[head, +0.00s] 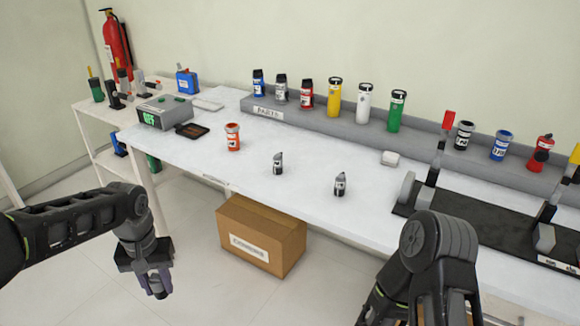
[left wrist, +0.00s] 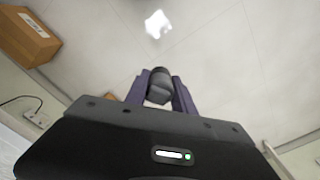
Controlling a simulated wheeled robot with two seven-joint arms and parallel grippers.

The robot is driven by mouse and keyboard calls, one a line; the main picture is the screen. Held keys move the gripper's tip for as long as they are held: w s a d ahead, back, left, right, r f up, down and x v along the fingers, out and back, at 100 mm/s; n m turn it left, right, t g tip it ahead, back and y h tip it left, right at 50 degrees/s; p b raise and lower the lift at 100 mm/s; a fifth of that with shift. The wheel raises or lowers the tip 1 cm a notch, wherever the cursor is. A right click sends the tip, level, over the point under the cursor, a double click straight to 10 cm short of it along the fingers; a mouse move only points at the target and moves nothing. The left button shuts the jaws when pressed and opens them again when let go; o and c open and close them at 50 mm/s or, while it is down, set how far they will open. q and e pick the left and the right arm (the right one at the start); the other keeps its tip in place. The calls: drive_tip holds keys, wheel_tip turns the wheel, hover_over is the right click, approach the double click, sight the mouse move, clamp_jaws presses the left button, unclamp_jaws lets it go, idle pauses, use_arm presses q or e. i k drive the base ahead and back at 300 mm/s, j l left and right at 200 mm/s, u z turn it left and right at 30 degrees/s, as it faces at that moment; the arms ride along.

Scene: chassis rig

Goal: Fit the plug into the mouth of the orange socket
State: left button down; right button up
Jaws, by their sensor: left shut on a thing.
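The orange socket (head: 233,138) stands upright on the white table, left of its middle, with a white label on its side. My left gripper (head: 158,287) hangs low over the floor in front of the table, left of the cardboard box and well apart from the socket. In the left wrist view its purple fingers (left wrist: 160,92) are shut on a dark grey, round-ended piece (left wrist: 160,84), which looks like the plug. Its far end is hidden from that view. My right arm shows at the bottom right; its gripper is not in view.
Two small grey-and-black pieces (head: 278,163) (head: 340,185) stand on the table right of the socket. A grey parts rack (head: 435,130) with several coloured cylinders runs behind. A meter (head: 163,112) and black tray (head: 192,130) lie left. A cardboard box (head: 262,235) stands below the table's front edge.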

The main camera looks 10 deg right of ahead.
sight(233, 133)
drive_tip(key=z, duration=2.05)
drive_tip(key=k+j, duration=0.1)
drive_tip(key=j, duration=0.8)
drive_tip(key=k+j, duration=0.15)
drive_tip(key=j, duration=0.3)
drive_tip(key=k+j, duration=0.1)
drive_tip(key=j, duration=0.35)
drive_tip(key=k+j, duration=0.1)
drive_tip(key=j, duration=0.35)
